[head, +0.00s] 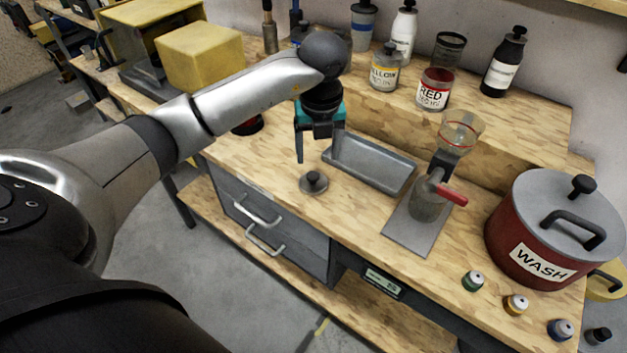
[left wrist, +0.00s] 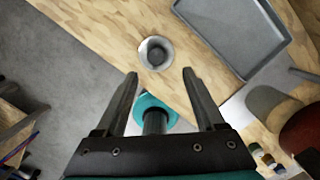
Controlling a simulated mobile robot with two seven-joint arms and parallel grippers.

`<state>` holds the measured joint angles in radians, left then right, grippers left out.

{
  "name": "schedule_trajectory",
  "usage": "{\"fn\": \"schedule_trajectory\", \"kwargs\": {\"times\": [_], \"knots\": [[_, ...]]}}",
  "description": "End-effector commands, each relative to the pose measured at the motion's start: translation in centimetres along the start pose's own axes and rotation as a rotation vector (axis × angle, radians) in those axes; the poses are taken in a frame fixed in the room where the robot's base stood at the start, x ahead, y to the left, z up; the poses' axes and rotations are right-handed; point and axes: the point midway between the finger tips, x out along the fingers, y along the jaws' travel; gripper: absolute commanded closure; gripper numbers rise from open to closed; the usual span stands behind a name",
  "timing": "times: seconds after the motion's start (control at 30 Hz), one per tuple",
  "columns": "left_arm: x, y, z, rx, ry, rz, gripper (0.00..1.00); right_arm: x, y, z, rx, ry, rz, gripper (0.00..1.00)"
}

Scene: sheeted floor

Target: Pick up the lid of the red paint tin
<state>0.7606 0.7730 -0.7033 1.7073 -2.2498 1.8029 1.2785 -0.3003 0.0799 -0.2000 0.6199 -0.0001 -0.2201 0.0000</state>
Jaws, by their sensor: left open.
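The red paint tin (head: 432,95), labelled RED, stands on the raised shelf at the back; its top looks open, with dark red inside. A small round grey lid with a dark knob (head: 314,183) lies flat on the lower bench near the front edge. It also shows in the left wrist view (left wrist: 156,53), beyond the fingertips. My left gripper (head: 319,148) is open and empty, pointing down above the bench, a little behind and above the lid. Its two fingers (left wrist: 160,73) are spread wide in the left wrist view. My right gripper is in neither view.
A grey metal tray (head: 370,165) lies just right of the lid. A stand with a clear cup and red handle (head: 430,195), a red WASH pot (head: 540,235) and small paint pots are further right.

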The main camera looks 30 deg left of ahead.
Motion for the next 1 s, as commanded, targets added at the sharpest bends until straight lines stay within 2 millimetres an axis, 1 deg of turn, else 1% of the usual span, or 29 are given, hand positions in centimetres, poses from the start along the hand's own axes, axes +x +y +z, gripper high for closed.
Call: {"fn": "schedule_trajectory", "kwargs": {"times": [0.03, 0.1, 0.27, 0.33, 0.5, 0.6, 0.7, 0.9, 0.97, 1.0], "knots": [[0.9, 0.0, -0.1, -0.001, 0.002, 0.001, 0.29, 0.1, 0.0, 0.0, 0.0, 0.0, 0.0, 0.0], [1.7, 0.0, 0.0, -0.001, 0.002, 0.001, 0.29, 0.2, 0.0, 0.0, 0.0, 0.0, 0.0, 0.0], [2.5, 0.1, 0.0, 0.0, 0.0, 0.0, 0.29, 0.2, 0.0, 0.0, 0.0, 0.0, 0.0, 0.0], [3.2, 0.2, 0.1, 0.0, 0.001, 0.001, 0.29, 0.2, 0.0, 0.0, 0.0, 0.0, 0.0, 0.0], [5.8, 0.8, 0.3, -0.001, 0.002, 0.001, 0.29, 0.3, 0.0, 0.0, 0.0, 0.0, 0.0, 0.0], [7.0, 0.7, 0.3, 0.0, 0.003, -0.001, 0.29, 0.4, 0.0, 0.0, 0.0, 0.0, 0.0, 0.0], [7.5, 0.7, 0.3, 0.001, 0.001, -0.002, 0.29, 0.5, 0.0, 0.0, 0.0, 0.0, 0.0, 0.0], [7.5, 0.7, 0.3, 0.001, 0.0, -0.002, 0.29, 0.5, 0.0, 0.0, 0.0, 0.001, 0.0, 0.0], [7.5, 0.7, 0.3, 0.001, 0.0, -0.002, 0.34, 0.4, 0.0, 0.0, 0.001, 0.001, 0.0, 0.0], [7.5, 0.7, 0.3, 0.001, 0.0, -0.002, 0.39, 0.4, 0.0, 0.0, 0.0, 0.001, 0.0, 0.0]]}}
